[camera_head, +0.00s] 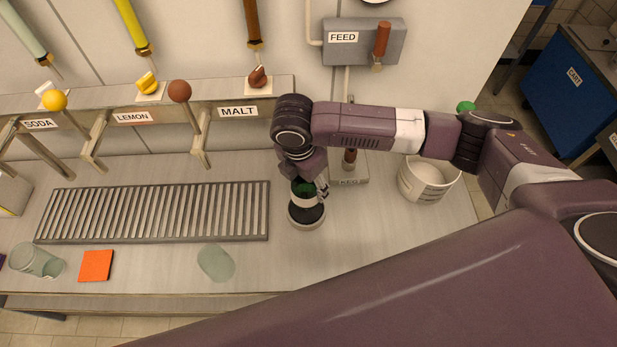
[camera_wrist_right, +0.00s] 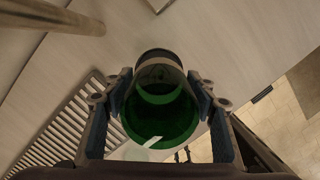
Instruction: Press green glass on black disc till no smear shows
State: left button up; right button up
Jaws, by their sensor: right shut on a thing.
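The green glass (camera_head: 302,187) is held in my right gripper (camera_head: 308,192), largely covered by it in the head view. It is just above the black disc (camera_head: 307,216), which sits in a pale round base on the counter. In the right wrist view the green glass (camera_wrist_right: 160,122) is between both fingers of the right gripper (camera_wrist_right: 160,98). A dark round rim (camera_wrist_right: 158,56) shows at the glass's far end. I cannot tell whether glass and disc touch, and no smear can be made out. My left gripper is not in view.
A slatted drain grate (camera_head: 155,212) lies left of the disc. A pale glass (camera_head: 215,263), an orange square (camera_head: 96,265) and another clear glass (camera_head: 37,261) are near the front edge. A white bucket (camera_head: 428,180) stands right; taps line the back.

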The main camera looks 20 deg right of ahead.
aim_at(303, 181)
notch_tip(303, 181, down, 7)
jog(key=shift+w+r+b, duration=0.1)
jog(key=shift+r+b, duration=0.1)
jog(key=shift+b, duration=0.95)
jog(key=shift+f, duration=0.1)
jog(key=shift+f, duration=0.75)
jog(key=o, duration=1.4)
jog(key=shift+r, duration=0.1)
jog(key=r, duration=0.4)
jog(key=a+r, duration=0.1)
jog(key=r, duration=0.2)
jog(key=s+r, duration=0.1)
jog(key=r, duration=0.3)
jog(key=shift+a+r, duration=0.3)
